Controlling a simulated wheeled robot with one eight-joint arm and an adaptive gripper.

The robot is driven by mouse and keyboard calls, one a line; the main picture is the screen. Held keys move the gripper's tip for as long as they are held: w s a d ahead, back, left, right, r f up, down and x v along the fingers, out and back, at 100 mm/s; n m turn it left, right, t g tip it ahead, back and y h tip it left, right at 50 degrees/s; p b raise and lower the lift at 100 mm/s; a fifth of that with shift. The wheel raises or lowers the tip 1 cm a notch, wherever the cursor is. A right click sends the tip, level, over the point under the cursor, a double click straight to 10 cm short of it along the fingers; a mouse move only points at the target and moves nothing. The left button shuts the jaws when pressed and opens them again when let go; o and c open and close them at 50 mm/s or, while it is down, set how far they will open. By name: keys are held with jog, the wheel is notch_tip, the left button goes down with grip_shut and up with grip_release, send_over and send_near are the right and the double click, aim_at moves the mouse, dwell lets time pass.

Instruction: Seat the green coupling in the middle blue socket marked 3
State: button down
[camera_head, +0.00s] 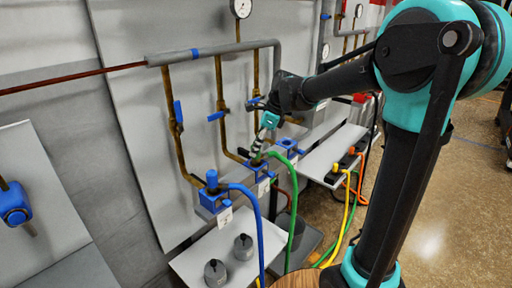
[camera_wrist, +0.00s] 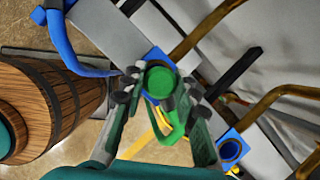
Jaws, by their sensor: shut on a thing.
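The green coupling (camera_wrist: 160,81) is between the two fingers of my gripper (camera_wrist: 161,88) in the wrist view, and the gripper is shut on it. The middle blue socket (camera_wrist: 154,54) shows just behind and around the coupling there. In the head view my gripper (camera_head: 262,144) is at the middle blue socket (camera_head: 253,167), with the green hose (camera_head: 291,205) curving down to the right. The fingers and coupling hide the socket's mouth, so I cannot tell how deep the coupling sits. A white tag (camera_head: 264,187) hangs below the socket; its number is too small to read.
The left blue socket (camera_head: 212,203) holds a blue coupling with a blue hose (camera_head: 257,225). An empty blue socket (camera_wrist: 231,150) is on the other side. Brass pipes with blue handles (camera_head: 178,112) rise behind. Two grey knobs (camera_head: 243,247) stand on the front-left shelf.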

jog(key=shift+f, duration=0.2)
dwell(0.3)
jog(key=c, duration=1.1)
grip_release()
jog(key=v, duration=1.2)
jog(key=shift+a, duration=0.1)
jog(key=s+d+f+n+t+h, duration=0.2)
jog(key=s+d+f+n, duration=0.7)
jog(key=f, duration=0.4)
jog(key=s+d+f+n+t+h, duration=0.1)
jog(key=s+d+f+n+h, duration=0.1)
jog(key=s+d+f+n, duration=0.7)
notch_tip(320, 180, down, 5)
jog(key=shift+s+d+r+n+t+h, duration=0.1)
jog(key=shift+s+d+n+t+h, duration=0.2)
jog(key=shift+s+d+n+t, duration=0.15)
